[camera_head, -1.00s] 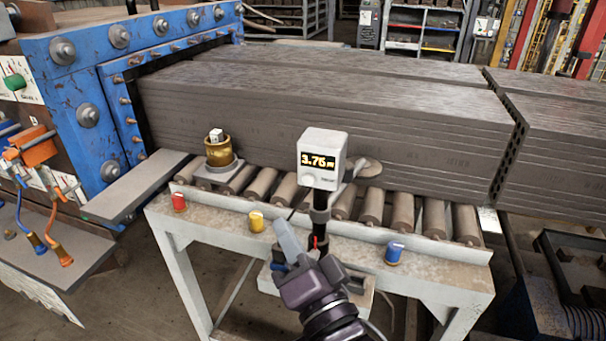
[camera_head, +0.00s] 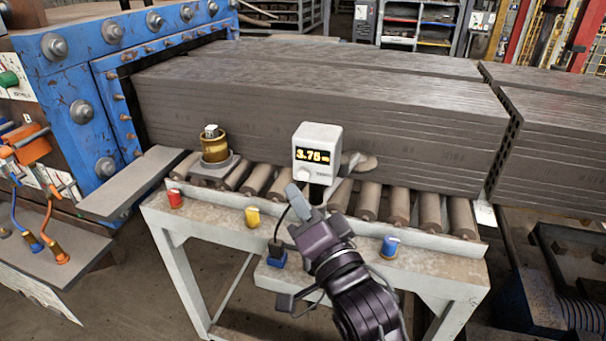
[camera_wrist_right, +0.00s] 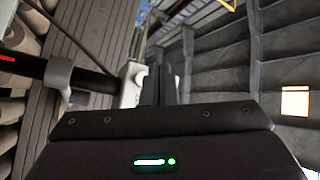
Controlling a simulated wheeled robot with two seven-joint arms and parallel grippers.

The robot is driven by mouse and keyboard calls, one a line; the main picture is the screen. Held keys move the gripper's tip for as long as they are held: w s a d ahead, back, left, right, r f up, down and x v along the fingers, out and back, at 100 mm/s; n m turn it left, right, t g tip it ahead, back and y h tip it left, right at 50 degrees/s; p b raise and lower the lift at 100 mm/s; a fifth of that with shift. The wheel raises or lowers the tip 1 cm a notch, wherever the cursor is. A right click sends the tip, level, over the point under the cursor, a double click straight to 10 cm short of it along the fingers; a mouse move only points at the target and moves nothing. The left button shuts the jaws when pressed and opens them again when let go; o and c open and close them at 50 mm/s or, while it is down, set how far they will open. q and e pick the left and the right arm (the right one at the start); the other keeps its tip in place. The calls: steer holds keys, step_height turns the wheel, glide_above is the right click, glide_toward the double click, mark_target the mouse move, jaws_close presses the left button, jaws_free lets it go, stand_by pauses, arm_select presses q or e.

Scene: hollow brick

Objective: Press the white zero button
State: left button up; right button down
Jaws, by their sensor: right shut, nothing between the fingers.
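A white meter box (camera_head: 318,140) with a lit yellow display reading about 3.75 stands above the roller table. A small round white button (camera_head: 303,173) shows low on the left of its front face. My right gripper (camera_head: 294,196) is shut and empty, its fingertips just below and a little left of the button. I cannot tell whether they touch the box. In the right wrist view the shut fingers (camera_wrist_right: 160,86) point at the edge of the white box (camera_wrist_right: 131,86); the button cannot be made out there. My left gripper is not in view.
Grey clay columns (camera_head: 330,110) lie behind the meter on rollers (camera_head: 398,205). Red (camera_head: 175,198), yellow (camera_head: 252,216) and blue (camera_head: 390,245) caps sit along the table's front. A brass weight-like cylinder (camera_head: 214,149) stands left of the meter.

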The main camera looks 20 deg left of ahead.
steer(key=shift+w, duration=0.95)
steer(key=shift+w+r, duration=0.1)
steer(key=shift+w, duration=0.05)
stand_by(1.3)
steer(key=shift+w+p, duration=0.25)
steer(key=shift+p, duration=0.1)
steer(key=shift+w+d, duration=0.1)
steer(key=shift+w, duration=0.35)
stand_by(0.5)
steer(key=shift+s, duration=0.1)
steer(key=shift+s+p, duration=0.3)
steer(key=shift+s, duration=0.5)
